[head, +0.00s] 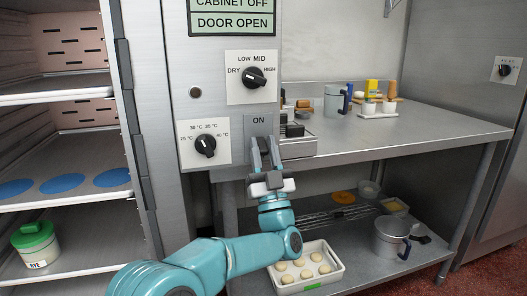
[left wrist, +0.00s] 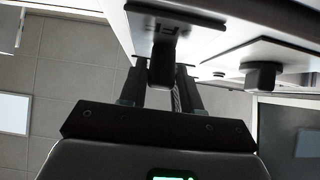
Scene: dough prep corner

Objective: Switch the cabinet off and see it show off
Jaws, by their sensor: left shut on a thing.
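The cabinet's sign (head: 233,16) reads "CABINET OFF" and "DOOR OPEN"; its upper line is partly cut off at the top edge. My left gripper (head: 265,151) is at the lower part of this plate and covers the switch in the head view. In the left wrist view, its fingers (left wrist: 161,92) are shut on the dark switch lever (left wrist: 162,62). Lettering on the plate beside the lever is partly hidden there. My right gripper is in neither view.
A humidity dial (head: 253,77) and a temperature dial (head: 205,145) sit close to the switch. A steel table (head: 400,133) with a jug (head: 334,100) and small items stands at right.

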